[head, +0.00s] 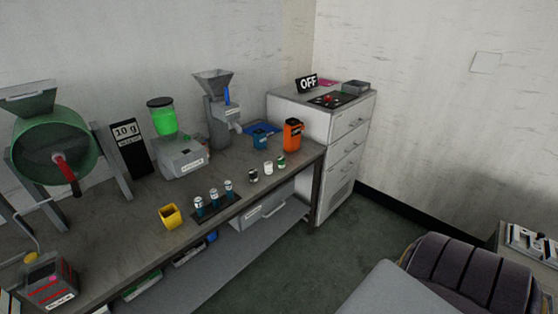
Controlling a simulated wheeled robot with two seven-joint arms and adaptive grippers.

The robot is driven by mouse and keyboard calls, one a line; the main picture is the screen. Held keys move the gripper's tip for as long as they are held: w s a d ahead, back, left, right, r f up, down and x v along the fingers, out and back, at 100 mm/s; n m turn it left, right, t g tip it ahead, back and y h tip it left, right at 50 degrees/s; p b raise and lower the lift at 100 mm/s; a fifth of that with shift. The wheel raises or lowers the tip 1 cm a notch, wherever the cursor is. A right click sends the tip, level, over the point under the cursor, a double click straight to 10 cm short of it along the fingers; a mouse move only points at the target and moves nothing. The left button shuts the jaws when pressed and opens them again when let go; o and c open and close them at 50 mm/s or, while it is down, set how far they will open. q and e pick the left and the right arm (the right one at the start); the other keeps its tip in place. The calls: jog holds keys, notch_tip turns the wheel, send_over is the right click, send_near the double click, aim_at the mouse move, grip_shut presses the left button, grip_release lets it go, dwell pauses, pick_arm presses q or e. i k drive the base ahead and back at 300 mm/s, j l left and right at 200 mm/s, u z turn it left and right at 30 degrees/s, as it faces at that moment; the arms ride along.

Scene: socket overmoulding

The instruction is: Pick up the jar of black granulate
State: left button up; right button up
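Three small jars stand in a short row near the front edge of the workbench, right of its middle. The left jar (253,175) looks dark inside and seems to be the jar of black granulate; its label is too small to read. A white jar (267,168) stands to its right, and a jar with green contents (281,163) stands beyond that. The jars stand close together but apart. Neither of my grippers is in view.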

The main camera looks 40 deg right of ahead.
aim_at(253, 173)
jog(key=i+l+z, duration=0.4)
jog(key=l, duration=0.35)
jog(key=i+l+z, duration=0.4)
jog(key=i+l, duration=0.2)
